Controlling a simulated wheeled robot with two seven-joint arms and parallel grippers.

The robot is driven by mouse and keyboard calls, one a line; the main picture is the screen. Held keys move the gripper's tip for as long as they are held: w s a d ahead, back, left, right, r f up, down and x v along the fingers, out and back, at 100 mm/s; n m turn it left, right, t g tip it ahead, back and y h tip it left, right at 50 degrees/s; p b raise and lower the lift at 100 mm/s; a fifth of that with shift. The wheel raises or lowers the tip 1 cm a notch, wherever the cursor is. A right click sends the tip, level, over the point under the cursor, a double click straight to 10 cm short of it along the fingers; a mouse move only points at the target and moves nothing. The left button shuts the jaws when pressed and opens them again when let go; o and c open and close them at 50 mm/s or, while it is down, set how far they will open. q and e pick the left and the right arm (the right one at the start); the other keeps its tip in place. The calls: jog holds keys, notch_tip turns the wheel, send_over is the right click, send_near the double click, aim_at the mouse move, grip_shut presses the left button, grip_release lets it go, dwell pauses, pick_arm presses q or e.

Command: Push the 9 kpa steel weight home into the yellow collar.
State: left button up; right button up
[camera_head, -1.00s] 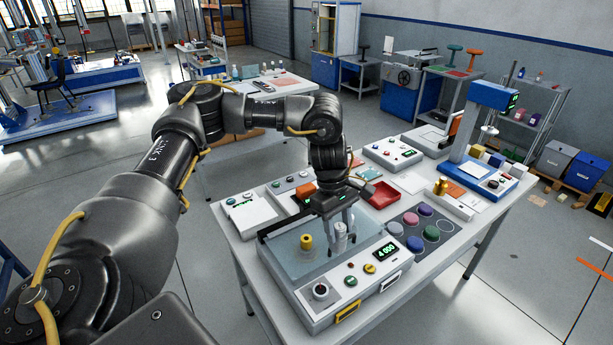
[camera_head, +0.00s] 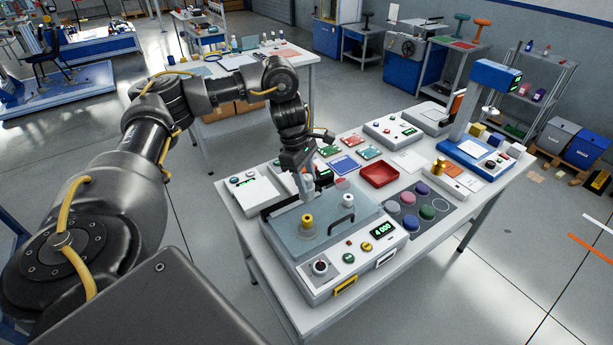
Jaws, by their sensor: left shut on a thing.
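The yellow collar (camera_head: 307,221) stands upright on the clear blue-tinted plate of the grey test unit (camera_head: 318,277). My left gripper (camera_head: 305,190) is just above and slightly behind the collar in this view, pointing down. It is shut on a small grey piece, which I take to be the steel weight (camera_head: 306,195); fingers and weight are close in colour and hard to tell apart. I cannot tell whether the weight's lower end touches the collar. A pale post (camera_head: 348,201) stands farther right on the plate. My right gripper is not in view.
A black handle (camera_head: 342,219) rises from the plate just right of the collar. The unit's front has buttons, a knob and a green display (camera_head: 383,229). A red tray (camera_head: 379,174) and a dark board of coloured discs (camera_head: 424,212) lie to the right.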

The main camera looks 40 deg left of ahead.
aim_at(307, 201)
pick_arm(q)
jog(key=shift+a+b+x, duration=0.2)
jog(key=shift+b+x, duration=0.45)
jog(key=shift+x, duration=0.25)
jog(key=shift+a+b+x, duration=0.25)
jog(key=shift+b+x, duration=0.4)
jog(key=shift+x, duration=0.25)
jog(key=shift+b+x, duration=0.75)
jog(key=shift+x, duration=0.35)
jog(key=shift+s+a, duration=0.1)
jog(key=shift+a, duration=0.05)
jog(key=shift+f+b, duration=1.2)
jog(key=shift+f, duration=0.6)
jog(key=o, duration=1)
jog(key=p+v, duration=0.1)
jog(key=v, duration=1)
